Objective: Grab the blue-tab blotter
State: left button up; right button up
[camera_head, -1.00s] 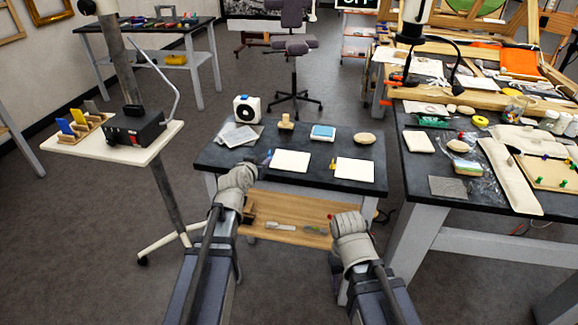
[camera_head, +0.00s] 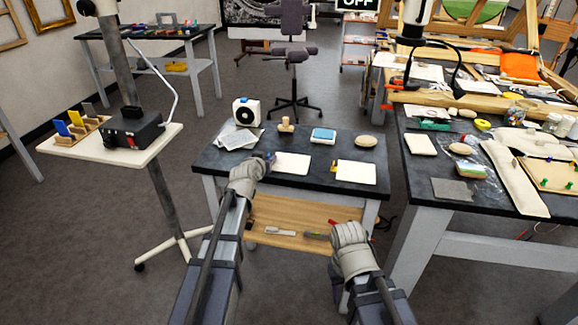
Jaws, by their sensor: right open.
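Two white blotters lie on the small dark table (camera_head: 310,185). The left one (camera_head: 293,163) has a small blue tab at its left edge, partly hidden by my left gripper. The right one (camera_head: 357,173) has a yellow tab at its left edge. My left gripper (camera_head: 264,164) is at the left edge of the blue-tab blotter, beside the tab. Whether its fingers are open or touch the tab is too small to tell. My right gripper (camera_head: 345,230) is open, low in front of the table and apart from both blotters.
Behind the blotters are a white box with a black disc (camera_head: 247,112), grey sheets (camera_head: 235,136), a wooden stamp (camera_head: 286,125), a blue-topped block (camera_head: 323,135) and a beige oval (camera_head: 366,141). Tools lie on the wooden lower shelf (camera_head: 285,211). A cluttered bench (camera_head: 455,207) stands right.

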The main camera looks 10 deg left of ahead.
pick_arm(q)
grip_shut()
dwell(0.6)
jog(key=shift+r, duration=0.15)
notch_tip(320, 180, up, 10)
jog(key=p, duration=1)
